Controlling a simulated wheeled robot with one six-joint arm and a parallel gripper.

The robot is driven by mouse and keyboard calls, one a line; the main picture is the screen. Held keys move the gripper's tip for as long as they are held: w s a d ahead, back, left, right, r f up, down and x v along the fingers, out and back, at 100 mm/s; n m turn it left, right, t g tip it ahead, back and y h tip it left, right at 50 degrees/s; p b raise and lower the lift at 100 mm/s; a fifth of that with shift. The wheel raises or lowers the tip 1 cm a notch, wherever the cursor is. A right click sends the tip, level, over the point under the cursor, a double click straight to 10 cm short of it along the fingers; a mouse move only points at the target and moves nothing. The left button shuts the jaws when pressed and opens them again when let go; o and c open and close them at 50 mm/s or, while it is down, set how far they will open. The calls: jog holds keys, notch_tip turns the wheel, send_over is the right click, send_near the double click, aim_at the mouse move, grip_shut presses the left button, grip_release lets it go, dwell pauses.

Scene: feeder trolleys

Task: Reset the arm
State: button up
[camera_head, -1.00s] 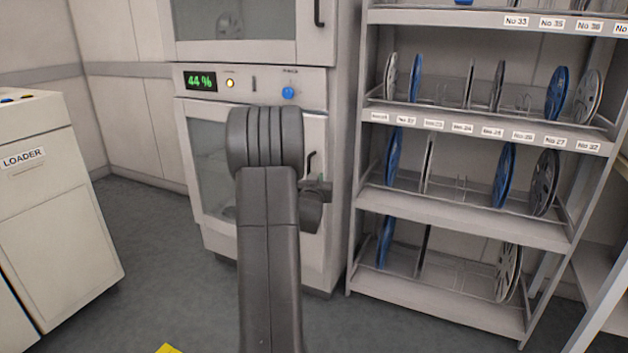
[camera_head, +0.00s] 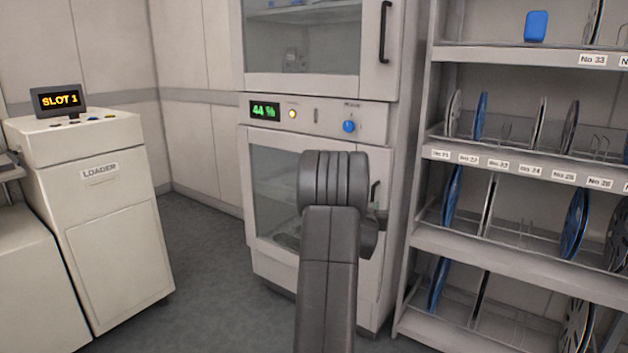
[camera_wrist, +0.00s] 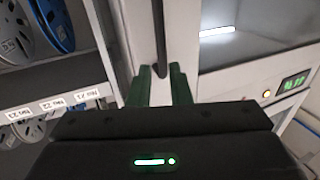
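My arm rises in the middle of the head view, in front of a white cabinet (camera_head: 320,118) with two glass doors. My gripper (camera_wrist: 160,75) shows in the wrist view with two green fingers apart and nothing visibly clamped between them. A dark vertical door handle (camera_wrist: 159,35) lies just beyond the fingertips, in line with the gap; I cannot tell whether it touches them. In the head view, the lower door handle (camera_head: 375,190) is partly hidden behind my arm, and my fingers are mostly hidden there. Both cabinet doors look shut.
A rack (camera_head: 470,245) of blue and grey reels on numbered shelves stands close at the right. A white loader (camera_head: 120,215) at the left has a screen (camera_head: 58,98) reading SLOT 1. The cabinet display (camera_head: 264,110) reads 44 %. Grey floor (camera_head: 215,290) is clear between loader and cabinet.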

jog(key=x, duration=0.8)
jog(key=shift+b, duration=0.4)
jog(key=shift+d, duration=0.1)
